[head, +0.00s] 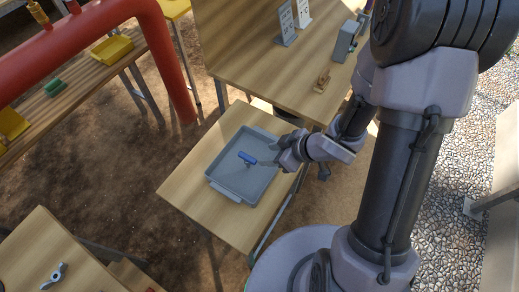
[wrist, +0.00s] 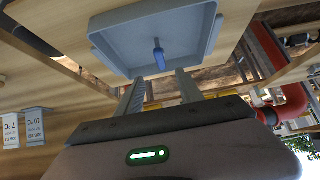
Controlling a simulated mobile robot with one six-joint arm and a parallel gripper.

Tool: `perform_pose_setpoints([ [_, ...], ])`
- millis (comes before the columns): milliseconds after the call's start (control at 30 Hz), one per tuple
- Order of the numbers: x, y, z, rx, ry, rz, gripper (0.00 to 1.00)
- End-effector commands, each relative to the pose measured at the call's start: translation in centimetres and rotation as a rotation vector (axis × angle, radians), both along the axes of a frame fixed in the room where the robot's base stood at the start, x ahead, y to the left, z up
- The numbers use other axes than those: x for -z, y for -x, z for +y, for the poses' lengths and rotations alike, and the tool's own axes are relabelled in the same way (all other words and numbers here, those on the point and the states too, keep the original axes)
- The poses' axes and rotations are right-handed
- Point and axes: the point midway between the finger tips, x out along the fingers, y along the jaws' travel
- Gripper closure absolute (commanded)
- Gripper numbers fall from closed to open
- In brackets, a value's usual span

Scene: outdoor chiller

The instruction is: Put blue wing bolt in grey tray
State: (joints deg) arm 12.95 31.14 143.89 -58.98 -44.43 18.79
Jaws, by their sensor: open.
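The grey tray (head: 235,180) sits on a small wooden table, and its wall and floor also show in the wrist view (wrist: 112,38). The blue wing bolt (head: 247,158) appears within the tray's walls, near the middle of its floor. In the wrist view the bolt (wrist: 159,55) is beyond the fingertips, roughly in line with the gap between them. My gripper (head: 262,161) reaches over the tray from the right, close to the bolt. Its two fingers are apart in the wrist view (wrist: 159,80), with nothing seen clamped between them. Whether the bolt fully rests on the tray floor is hard to tell.
A grey wing-shaped part (head: 55,275) lies on the table at lower left. A larger wooden table (head: 270,75) behind holds signs (head: 286,22), a grey box (head: 344,42) and a small wooden item (head: 322,82). A red pipe (head: 165,50) arches at left, by a bench with yellow trays (head: 112,49).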

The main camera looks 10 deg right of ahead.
Motion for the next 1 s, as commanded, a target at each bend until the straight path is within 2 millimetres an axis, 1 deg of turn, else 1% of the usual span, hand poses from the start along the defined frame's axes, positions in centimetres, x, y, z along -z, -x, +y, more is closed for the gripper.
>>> perform_pose_setpoints([
  [67,-0.9,0.0,-0.6,0.012,0.011,-0.005,0.56],
  [133,-2.4,-1.4,-2.4,0.086,0.073,-0.029,0.56],
  [167,-3.5,-2.3,-3.6,0.146,0.115,-0.044,0.56],
  [200,-5.8,-3.4,-5.7,0.255,0.177,-0.067,0.56],
  [233,-7.9,-4.0,-7.4,0.354,0.218,-0.079,0.56],
  [267,-10.2,-4.0,-8.9,0.463,0.248,-0.086,0.56],
  [300,-13.3,-3.4,-10.6,0.61,0.263,-0.081,0.56],
  [367,-17.2,-1.1,-11.8,0.811,0.234,-0.048,0.56],
  [400,-19.3,1.0,-11.7,0.923,0.187,-0.007,0.56],
  [433,-20.6,2.6,-11.2,0.992,0.138,0.03,0.56],
  [467,-21.6,4.3,-10.4,1.046,0.085,0.072,0.56],
  [500,-22.6,6.4,-9.1,1.098,0.012,0.132,0.56],
  [600,-24.4,10.6,-5.4,1.148,-0.148,0.265,0.56],
  [633,-24.8,11.5,-4.5,1.149,-0.183,0.296,0.56],
  [700,-25.4,12.9,-2.9,1.146,-0.238,0.349,0.56],
  [767,-25.6,13.5,-2.4,1.143,-0.259,0.37,0.56],
  [1000,-25.5,13.6,-2.2,1.144,-0.262,0.376,0.56],
])
